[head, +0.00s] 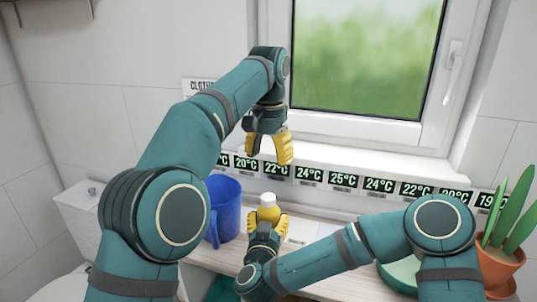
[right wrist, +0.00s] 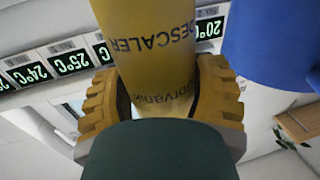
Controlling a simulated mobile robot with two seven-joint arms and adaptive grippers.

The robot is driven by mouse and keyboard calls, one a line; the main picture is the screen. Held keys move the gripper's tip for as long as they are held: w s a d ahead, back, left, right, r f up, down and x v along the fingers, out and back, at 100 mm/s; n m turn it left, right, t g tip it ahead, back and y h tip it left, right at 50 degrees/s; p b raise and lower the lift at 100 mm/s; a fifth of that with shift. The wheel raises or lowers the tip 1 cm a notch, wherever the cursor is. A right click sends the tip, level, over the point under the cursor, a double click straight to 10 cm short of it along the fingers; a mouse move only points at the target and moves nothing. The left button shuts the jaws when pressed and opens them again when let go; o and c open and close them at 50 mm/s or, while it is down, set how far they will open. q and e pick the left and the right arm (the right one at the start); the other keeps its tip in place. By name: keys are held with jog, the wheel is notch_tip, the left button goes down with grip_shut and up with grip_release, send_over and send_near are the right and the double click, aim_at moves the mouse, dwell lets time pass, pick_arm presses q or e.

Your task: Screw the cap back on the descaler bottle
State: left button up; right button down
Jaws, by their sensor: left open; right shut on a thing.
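The yellow descaler bottle (head: 268,212) stands upright on the counter in the head view, with a pale top; I cannot tell whether that top is a cap or a bare neck. My right gripper (head: 267,223) is shut around its body. In the right wrist view the bottle (right wrist: 145,50) fills the space between the yellow fingers, its DESCALER label upside down; its top is out of that view. My left gripper (head: 267,148) points down, open, above the bottle and apart from it. I make out no separate cap.
A blue mug (head: 223,205) stands close left of the bottle, and it also shows in the right wrist view (right wrist: 268,45). A row of temperature displays (head: 309,174) runs behind. A potted plant (head: 500,262) and a pale green dish (head: 399,273) are at the right.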

jog(key=shift+c, duration=0.2)
grip_release()
jog(key=s+a, duration=0.1)
jog(key=s, duration=1.1)
jog(key=shift+a, duration=0.25)
